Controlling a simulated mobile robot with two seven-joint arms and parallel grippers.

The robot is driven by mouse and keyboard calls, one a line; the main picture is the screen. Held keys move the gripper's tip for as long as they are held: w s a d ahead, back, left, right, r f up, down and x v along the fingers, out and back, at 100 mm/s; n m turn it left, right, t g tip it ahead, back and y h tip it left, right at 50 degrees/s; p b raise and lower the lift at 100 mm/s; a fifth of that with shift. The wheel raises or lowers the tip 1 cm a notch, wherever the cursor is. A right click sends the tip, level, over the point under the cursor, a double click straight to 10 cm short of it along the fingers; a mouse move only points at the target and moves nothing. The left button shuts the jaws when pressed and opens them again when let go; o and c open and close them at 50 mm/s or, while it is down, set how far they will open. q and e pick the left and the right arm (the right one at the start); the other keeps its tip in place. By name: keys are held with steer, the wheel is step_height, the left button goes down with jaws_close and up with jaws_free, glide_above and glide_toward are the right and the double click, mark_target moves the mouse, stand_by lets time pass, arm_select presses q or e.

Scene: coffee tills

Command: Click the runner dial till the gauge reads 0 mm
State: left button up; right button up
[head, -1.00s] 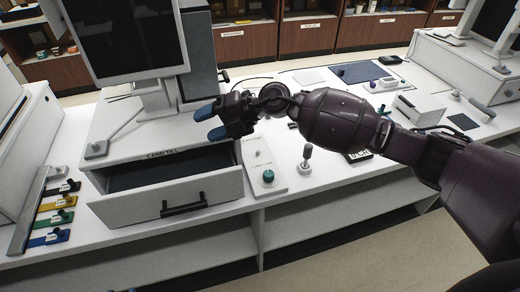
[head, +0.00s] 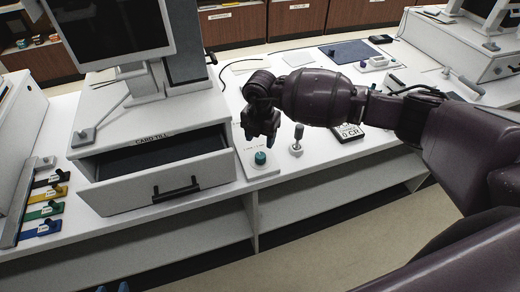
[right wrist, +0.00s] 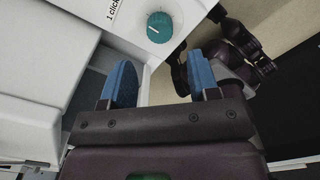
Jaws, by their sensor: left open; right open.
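The teal runner dial (head: 260,158) sits at the front of a white panel (head: 254,172) on the counter, right of the open drawer. It also shows in the right wrist view (right wrist: 159,27), with a pale pointer mark and the printed words "1 click" beside it. My right gripper (head: 259,140) hangs just behind and above the dial, apart from it. Its blue fingers (right wrist: 162,85) are apart and empty in the right wrist view. Only the blue fingertips of my left gripper (head: 112,288) show at the bottom edge. I cannot make out a gauge reading in mm; the arm covers part of the panel.
The open card till drawer (head: 165,178) juts out left of the panel. A lever with a grey knob (head: 297,140) stands close right of the dial. Coloured tabs (head: 45,209) line the left.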

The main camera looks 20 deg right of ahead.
mark_target(260, 155)
step_height(260, 155, down, 8)
steer(key=b, duration=0.5)
steer(key=shift+f, duration=0.1)
steer(key=shift+c, duration=0.3)
steer(key=shift+r, duration=0.25)
steer(key=c, duration=0.5)
arm_select(q)
step_height(260, 155, down, 6)
steer(key=shift+s+g, duration=0.2)
steer(key=shift+g, duration=0.1)
